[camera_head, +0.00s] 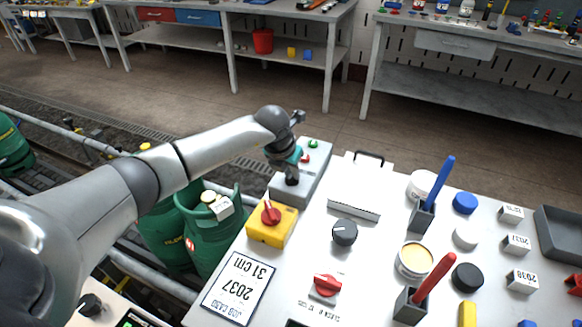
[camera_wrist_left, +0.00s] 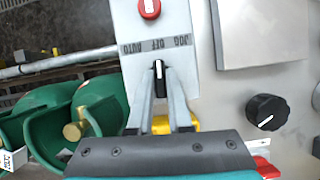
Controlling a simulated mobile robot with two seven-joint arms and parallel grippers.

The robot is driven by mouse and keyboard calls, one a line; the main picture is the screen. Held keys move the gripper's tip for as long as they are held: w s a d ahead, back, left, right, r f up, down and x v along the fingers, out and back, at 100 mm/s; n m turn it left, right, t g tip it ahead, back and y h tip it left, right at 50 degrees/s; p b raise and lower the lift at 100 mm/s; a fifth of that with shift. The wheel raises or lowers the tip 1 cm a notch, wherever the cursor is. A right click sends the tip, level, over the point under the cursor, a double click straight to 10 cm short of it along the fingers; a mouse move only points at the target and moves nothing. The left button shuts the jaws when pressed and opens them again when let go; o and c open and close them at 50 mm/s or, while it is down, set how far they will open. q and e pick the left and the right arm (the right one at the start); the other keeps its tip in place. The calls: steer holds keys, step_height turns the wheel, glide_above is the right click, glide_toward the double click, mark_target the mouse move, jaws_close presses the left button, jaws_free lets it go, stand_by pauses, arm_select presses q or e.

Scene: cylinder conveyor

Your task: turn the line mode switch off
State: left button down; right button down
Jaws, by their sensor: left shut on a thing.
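The line mode switch (camera_wrist_left: 158,78) is a small black knob with a white line on a grey control box (camera_head: 318,166). In the left wrist view its white line points up toward the middle word of an upside-down label strip (camera_wrist_left: 157,46), which reads AUTO, OFF, JOG from left to right, so toward OFF. My left gripper (camera_wrist_left: 159,84) is shut on the switch, with a finger on each side. My right gripper is out of view.
On the same box are a red button (camera_wrist_left: 149,8) and a green button (camera_head: 313,143). A yellow box with a red rotary switch (camera_head: 271,213) stands close in front. A black knob (camera_head: 344,233) and a red knob (camera_head: 327,285) are on the panel. Green gas cylinders (camera_head: 212,235) stand left.

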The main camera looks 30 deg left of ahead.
arm_select(q)
steer(key=shift+n, duration=0.4)
steer(key=c, duration=0.8)
jaws_free()
steer(key=shift+c, duration=0.2)
steer(key=shift+r, duration=0.1)
steer(key=p+v, duration=0.2)
steer(key=v, duration=1.3)
steer(key=shift+d, duration=0.2)
steer(key=shift+s, duration=0.2)
